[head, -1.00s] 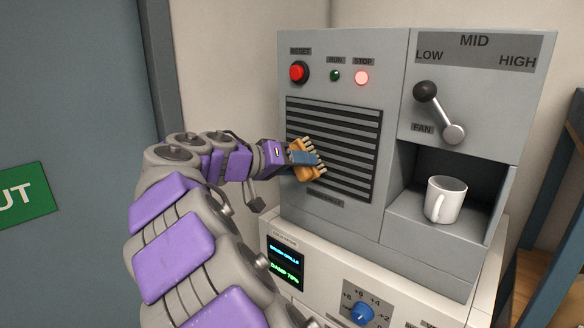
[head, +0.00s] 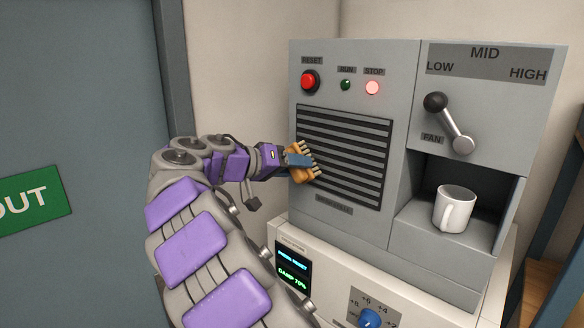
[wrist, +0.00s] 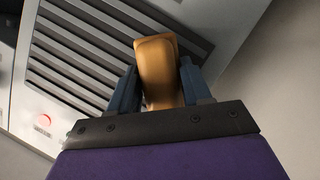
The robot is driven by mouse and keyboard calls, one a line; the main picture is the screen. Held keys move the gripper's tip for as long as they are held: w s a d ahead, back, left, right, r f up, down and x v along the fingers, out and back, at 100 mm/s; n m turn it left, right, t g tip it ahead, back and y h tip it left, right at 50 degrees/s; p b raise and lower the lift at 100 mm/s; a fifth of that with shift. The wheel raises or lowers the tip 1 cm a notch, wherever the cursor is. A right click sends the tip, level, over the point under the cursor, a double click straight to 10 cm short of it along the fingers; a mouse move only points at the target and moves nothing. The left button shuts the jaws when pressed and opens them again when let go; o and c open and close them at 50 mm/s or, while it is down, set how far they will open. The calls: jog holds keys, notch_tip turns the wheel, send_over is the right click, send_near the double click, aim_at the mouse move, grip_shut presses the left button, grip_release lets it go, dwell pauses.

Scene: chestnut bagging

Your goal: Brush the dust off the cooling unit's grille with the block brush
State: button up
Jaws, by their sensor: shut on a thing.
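The block brush has an orange-tan wooden body with pale bristles (head: 303,175). My gripper (head: 298,161) is shut on it, with blue fingers on both sides. In the wrist view the brush (wrist: 157,72) stands between the two fingers (wrist: 160,88). The cooling unit (head: 345,220) is a grey box with a dark slatted grille (head: 350,160) on its front. The brush is at the left edge of the grille; bristle contact cannot be told. No dust shows on the visible slats; those behind the brush are hidden. The slats also show in the wrist view (wrist: 75,55).
Above the grille are a red RESET button (head: 310,81), a dark green RUN lamp (head: 345,85) and a lit STOP lamp (head: 373,87). A fan lever (head: 450,122) and white mug (head: 454,208) are at right. The display (head: 293,268) below seems to read PRESS RESET.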

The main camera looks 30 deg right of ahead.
jog(key=shift+s+a+b, duration=0.5)
jog(key=shift+a+b, duration=0.1)
jog(key=shift+a, duration=0.2)
jog(key=shift+s+a+b, duration=0.2)
jog(key=shift+s+a, duration=0.1)
jog(key=shift+a, duration=0.75)
jog(key=shift+s+a+b, duration=0.2)
jog(key=shift+s+a, duration=0.05)
jog(key=shift+a, duration=0.8)
jog(key=shift+d, duration=0.3)
jog(key=a, duration=0.1)
jog(key=s+a, duration=0.1)
jog(key=a, duration=0.1)
jog(key=shift+a+b, duration=0.15)
jog(key=shift+b, duration=0.15)
jog(key=shift+d, duration=0.25)
